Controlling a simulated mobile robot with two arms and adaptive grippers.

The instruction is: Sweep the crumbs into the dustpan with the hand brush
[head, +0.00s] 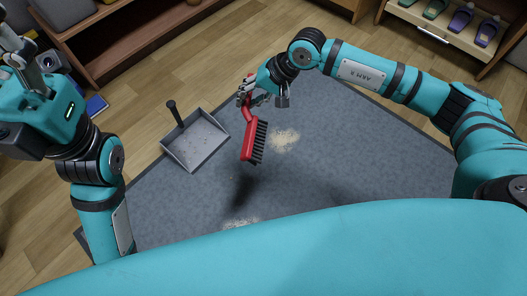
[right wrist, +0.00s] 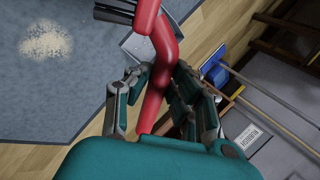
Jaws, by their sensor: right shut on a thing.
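The red hand brush (head: 249,140) with dark bristles hangs above the grey mat, its bristles facing right. My right gripper (head: 246,93) is shut on its red handle, which also shows between the fingers in the right wrist view (right wrist: 160,55). The grey dustpan (head: 196,143) lies on the mat left of the brush, its black handle pointing up-left. A pale crumb pile (head: 285,140) lies right of the brush; a second patch (head: 240,222) lies nearer my body. Tiny specks show around the dustpan. My left gripper (head: 22,62) is at the far left, away from the brush; its finger opening is unclear.
The grey mat (head: 330,160) has free room right of the crumbs. A wooden shelf (head: 115,55) stands at the upper left and a rack with several shoes (head: 440,25) at the upper right. A blue object (head: 96,105) lies on the wooden floor beside my left arm.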

